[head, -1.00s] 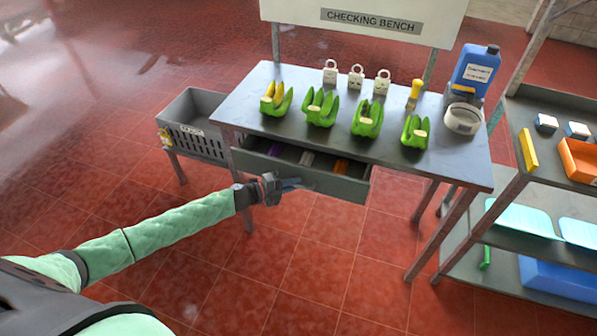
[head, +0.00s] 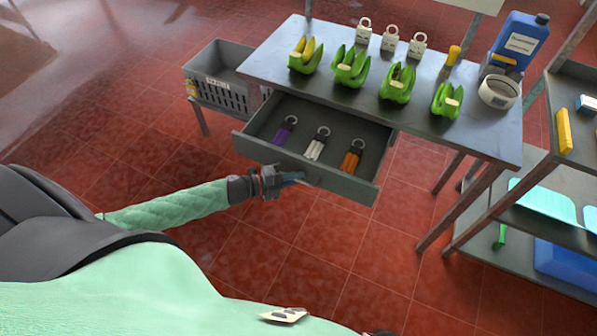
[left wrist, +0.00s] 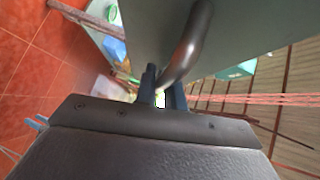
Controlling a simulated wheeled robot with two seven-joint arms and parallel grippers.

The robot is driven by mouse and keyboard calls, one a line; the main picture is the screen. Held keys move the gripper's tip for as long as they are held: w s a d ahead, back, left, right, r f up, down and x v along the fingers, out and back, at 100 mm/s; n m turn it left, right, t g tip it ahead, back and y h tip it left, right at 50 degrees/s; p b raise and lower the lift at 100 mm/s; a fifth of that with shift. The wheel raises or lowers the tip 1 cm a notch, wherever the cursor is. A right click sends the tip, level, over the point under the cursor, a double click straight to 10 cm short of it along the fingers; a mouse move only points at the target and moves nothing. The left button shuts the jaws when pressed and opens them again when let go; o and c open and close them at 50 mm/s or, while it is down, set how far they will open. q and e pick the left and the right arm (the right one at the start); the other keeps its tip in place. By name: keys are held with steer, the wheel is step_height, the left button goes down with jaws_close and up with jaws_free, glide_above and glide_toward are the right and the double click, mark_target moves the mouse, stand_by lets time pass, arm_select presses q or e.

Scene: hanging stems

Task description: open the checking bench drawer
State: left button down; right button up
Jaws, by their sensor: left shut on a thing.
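The checking bench (head: 340,83) is a grey metal table. Its drawer (head: 348,187) stands well out from under the top. My left gripper (head: 290,179) is at the drawer's front. In the left wrist view its fingers (left wrist: 163,90) are shut on the dark curved drawer handle (left wrist: 188,45), against the grey drawer front (left wrist: 240,30). My right gripper is not in view.
On the bench top are several green banana bunches (head: 350,68), white padlocks (head: 389,38), a blue jug (head: 519,40) and a white tape roll (head: 498,92). A grey crate (head: 225,85) stands left of the bench. A shelf rack (head: 505,220) stands right. Red floor in front is clear.

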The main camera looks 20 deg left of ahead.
arm_select(q)
steer(key=shift+s, duration=0.15)
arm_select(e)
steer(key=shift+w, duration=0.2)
arm_select(q)
steer(key=c, duration=1.8)
jaws_free()
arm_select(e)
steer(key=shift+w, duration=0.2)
arm_select(q)
steer(key=shift+o, duration=0.2)
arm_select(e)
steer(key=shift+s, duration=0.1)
